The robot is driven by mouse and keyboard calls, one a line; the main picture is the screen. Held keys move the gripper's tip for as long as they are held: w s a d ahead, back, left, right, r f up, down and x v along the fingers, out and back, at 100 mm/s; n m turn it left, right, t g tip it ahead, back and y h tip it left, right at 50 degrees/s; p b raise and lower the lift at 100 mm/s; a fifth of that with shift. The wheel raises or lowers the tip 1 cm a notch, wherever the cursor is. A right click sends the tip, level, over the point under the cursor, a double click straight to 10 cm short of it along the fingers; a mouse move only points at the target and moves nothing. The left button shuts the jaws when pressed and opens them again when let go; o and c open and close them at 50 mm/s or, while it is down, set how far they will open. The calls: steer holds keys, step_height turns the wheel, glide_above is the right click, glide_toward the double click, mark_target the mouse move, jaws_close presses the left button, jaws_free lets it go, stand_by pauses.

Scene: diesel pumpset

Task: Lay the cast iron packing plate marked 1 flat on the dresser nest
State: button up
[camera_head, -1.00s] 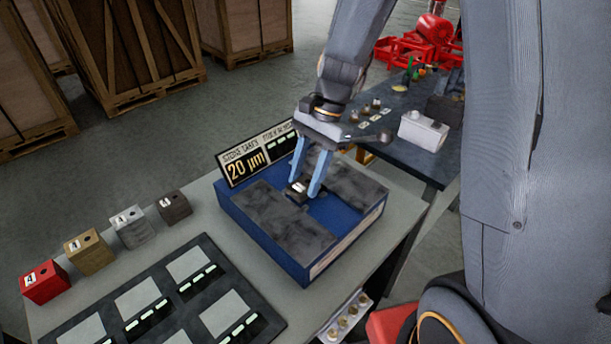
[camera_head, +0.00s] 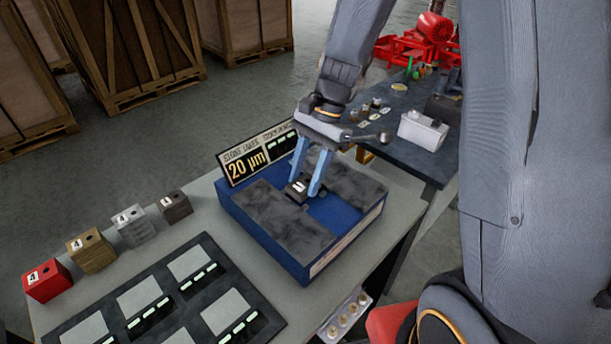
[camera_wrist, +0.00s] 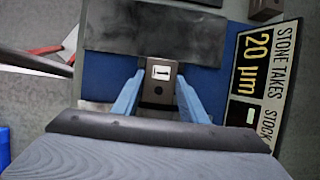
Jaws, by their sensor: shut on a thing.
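The packing plate (camera_head: 297,188) is a small dark block with a white label. The plate is at the blue gap between two dark slabs on the blue dresser (camera_head: 262,238). I cannot tell whether the plate's underside touches the blue surface. Which part is the nest is not clearly marked.
A sign reading 20 µm (camera_head: 247,166) stands behind the dresser. A red block (camera_head: 47,281), a tan block (camera_head: 91,251) and two grey ones line the bench's left. A dark tray (camera_head: 165,300) lies in front. A second table (camera_head: 410,105) stands behind right.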

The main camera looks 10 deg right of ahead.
steer(key=shift+f, duration=0.7)
steer(key=o, duration=1.5)
steer(key=b+v, duration=0.2)
steer(key=v, duration=0.5)
steer(key=shift+r, duration=0.4)
steer(key=shift+r, duration=0.15)
step_height(320, 180, up, 6)
steer(key=p, duration=0.6)
